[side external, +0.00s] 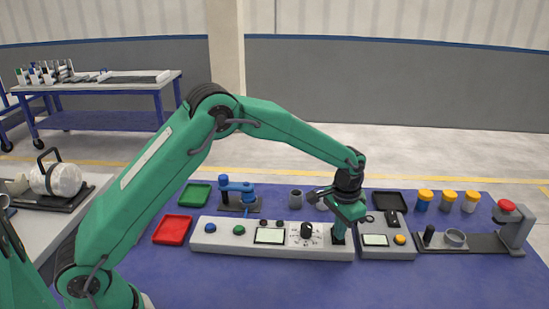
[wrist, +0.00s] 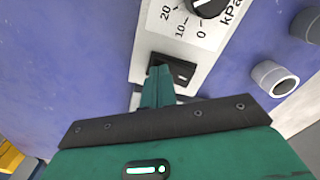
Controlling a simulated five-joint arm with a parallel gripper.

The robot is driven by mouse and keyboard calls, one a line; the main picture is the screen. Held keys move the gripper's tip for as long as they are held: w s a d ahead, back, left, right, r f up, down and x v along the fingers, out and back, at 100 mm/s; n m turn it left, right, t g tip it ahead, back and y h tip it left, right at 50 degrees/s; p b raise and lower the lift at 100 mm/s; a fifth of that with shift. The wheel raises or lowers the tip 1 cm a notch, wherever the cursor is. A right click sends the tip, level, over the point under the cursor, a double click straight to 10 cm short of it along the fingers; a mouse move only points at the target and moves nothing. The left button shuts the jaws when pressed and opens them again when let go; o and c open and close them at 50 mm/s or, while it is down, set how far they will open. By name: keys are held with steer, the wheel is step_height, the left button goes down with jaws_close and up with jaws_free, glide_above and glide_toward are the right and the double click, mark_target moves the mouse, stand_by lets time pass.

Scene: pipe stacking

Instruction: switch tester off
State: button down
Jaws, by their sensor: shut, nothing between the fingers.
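The tester (side external: 222,239) is a long light-grey panel on the blue table. It carries a blue button, a green button, a small display and a black dial (side external: 306,230). In the wrist view the dial (wrist: 207,5) shows at the top, with kPa markings. A black rocker switch (wrist: 182,69) sits at the panel's end beyond the dial. My gripper (wrist: 159,72) is shut and empty, its tips at the switch and covering part of it. I cannot tell if they touch it. In the side view my gripper (side external: 338,239) is over the panel's right end and hides the switch.
A smaller grey box (side external: 387,246) with a display and yellow button stands close right of the tester. Behind are a green tray (side external: 195,195), a blue fixture (side external: 238,190) and grey pipe pieces (side external: 296,199). A red tray (side external: 172,230) lies left. The table's front is clear.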

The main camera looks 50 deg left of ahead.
steer(key=shift+r, duration=0.15)
step_height(320, 180, up, 7)
stand_by(1.0)
stand_by(0.4)
